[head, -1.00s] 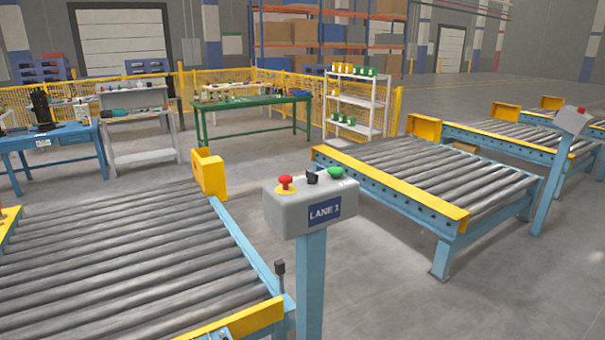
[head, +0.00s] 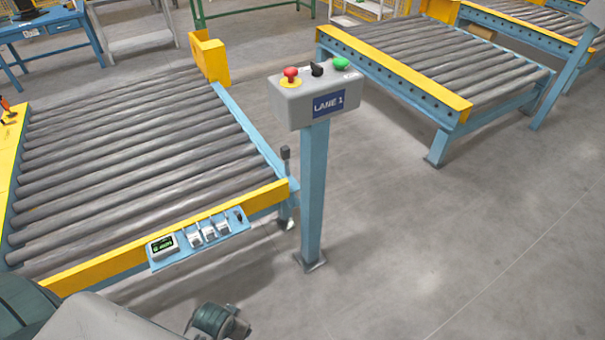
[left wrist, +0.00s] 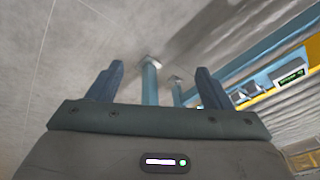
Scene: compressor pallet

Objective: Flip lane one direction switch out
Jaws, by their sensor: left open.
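The LANE 1 control box (head: 315,98) stands on a blue post (head: 313,190) in the head view. On its top are a red mushroom button (head: 291,74), a black selector switch (head: 317,69) and a green button (head: 340,64). The switch's exact setting is too small to tell. In the left wrist view my left gripper (left wrist: 158,82) is open, with nothing between its fingers. Blue posts show beyond it, apart from the fingers. In the head view its fingertips do not show; only arm parts show at the bottom left. My right gripper is not in view.
A roller conveyor (head: 140,150) with a yellow front rail lies left of the post. A small panel (head: 200,236) with a green display and several switches is on that rail. Another conveyor (head: 450,60) is behind right. The floor at right is clear.

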